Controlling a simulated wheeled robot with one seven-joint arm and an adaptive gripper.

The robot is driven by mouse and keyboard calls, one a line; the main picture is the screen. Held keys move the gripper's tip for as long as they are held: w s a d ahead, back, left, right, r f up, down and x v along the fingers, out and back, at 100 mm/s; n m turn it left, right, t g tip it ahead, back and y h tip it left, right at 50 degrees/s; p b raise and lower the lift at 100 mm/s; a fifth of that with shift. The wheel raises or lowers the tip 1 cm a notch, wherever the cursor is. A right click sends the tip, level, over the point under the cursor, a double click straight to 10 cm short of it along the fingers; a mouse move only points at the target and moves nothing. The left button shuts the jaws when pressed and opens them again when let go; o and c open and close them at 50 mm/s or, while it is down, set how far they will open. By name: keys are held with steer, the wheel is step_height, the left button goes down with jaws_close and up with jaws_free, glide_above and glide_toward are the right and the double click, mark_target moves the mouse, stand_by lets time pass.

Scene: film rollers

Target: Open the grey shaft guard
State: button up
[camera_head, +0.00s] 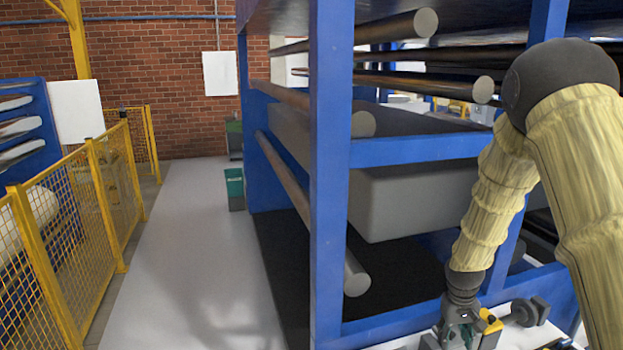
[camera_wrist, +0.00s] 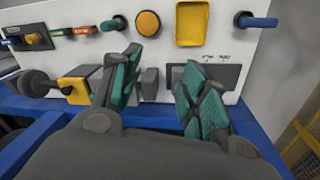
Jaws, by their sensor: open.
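In the wrist view, a white panel (camera_wrist: 272,77) faces my gripper (camera_wrist: 160,80). The gripper is open, with its two teal-padded fingers apart and nothing held between them. A small grey block (camera_wrist: 149,84) on the panel shows in the gap between the fingers. A wider dark grey plate (camera_wrist: 232,72) sits behind the right finger, partly hidden. I cannot tell which grey part is the shaft guard. In the head view, my gripper (camera_head: 462,332) is low at the right, beside the blue frame, and its fingertips are hard to make out.
The panel also carries an orange round button (camera_wrist: 148,23), a yellow tray-like frame (camera_wrist: 192,24), a blue handle (camera_wrist: 258,22) and a yellow block (camera_wrist: 76,90). The blue roller frame (camera_head: 330,180) stands close. A yellow mesh fence (camera_head: 70,240) borders the clear aisle at left.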

steer(key=s+a+f, duration=0.5)
steer(key=s+f, duration=0.3)
steer(key=f, duration=0.4)
steer(key=s+a+f+y, duration=0.1)
steer(key=s+a+f, duration=0.25)
steer(key=s, duration=0.75)
steer(key=s+a+f, duration=0.3)
steer(key=s+f, duration=0.2)
steer(key=s, duration=0.5)
steer(key=s+a+f+y, duration=0.1)
steer(key=s+a+f, duration=0.3)
steer(key=s, duration=0.7)
step_height(320, 180, down, 14)
steer(key=b, duration=1.3)
steer(key=shift+w+d+r+h+b, duration=0.15)
steer(key=shift+d+r+h+b, duration=0.1)
steer(key=shift+h+b, duration=0.1)
jaws_close()
steer(key=shift+w, duration=0.1)
